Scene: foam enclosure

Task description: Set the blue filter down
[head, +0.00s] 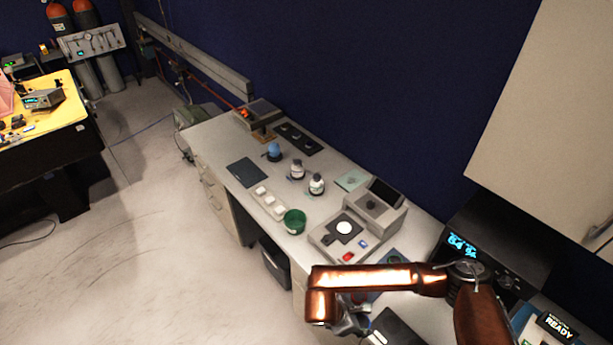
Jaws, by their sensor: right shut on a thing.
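My right arm reaches in from the lower right, over the near part of the grey bench (225,135). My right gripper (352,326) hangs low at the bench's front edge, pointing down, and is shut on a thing. Its fingers and the held thing are mostly hidden by the arm and too small to make out; I take it to be the blue filter but cannot see its shape. My left gripper is not in view.
A grey instrument (322,241) with a white disc and red and blue buttons stands beyond my arm. A green cup (294,221), white bottles (316,185), a blue-topped item (274,151) and a dark mat (246,172) stand farther off. A display box (490,250) is at right.

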